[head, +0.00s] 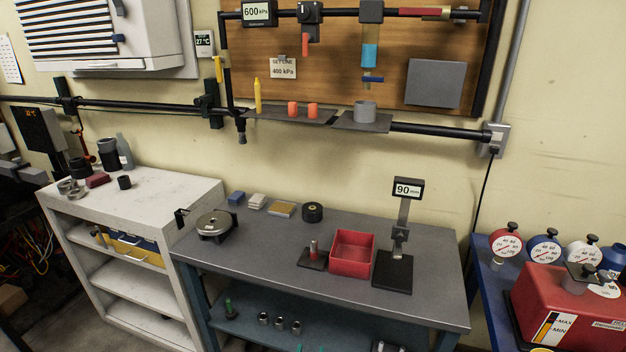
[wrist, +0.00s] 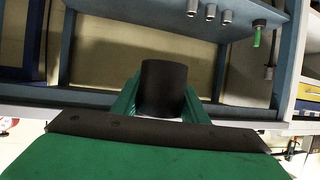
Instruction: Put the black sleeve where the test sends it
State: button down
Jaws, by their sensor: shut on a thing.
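My gripper (wrist: 160,103), with green fingers, is shut on the black sleeve (wrist: 163,85) in the wrist view. The sleeve is a plain dark cylinder between the two fingers, in front of the blue bench's lower shelf. I cannot make it out in the head view. On the grey benchtop (head: 270,235) stand a small dark base with a short grey and red post (head: 313,252), an open red tray (head: 353,253) that looks empty, and a black stand (head: 392,270) with a display (head: 408,189) reading 90 mm.
Several grey sleeves (head: 279,323) and a green-handled piece (head: 228,308) stand on the bench's lower shelf. A round metal device (head: 213,226) and a black roll (head: 312,212) are on the benchtop. A white shelf unit (head: 165,187) stands left; a red box (head: 565,305) is right.

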jog(key=s+f+n+y, duration=0.1)
jog(key=s+f, duration=0.9)
jog(key=f, duration=0.5)
jog(key=shift+d+n+y, duration=0.3)
jog(key=shift+d, duration=0.1)
jog(key=shift+s, duration=0.15)
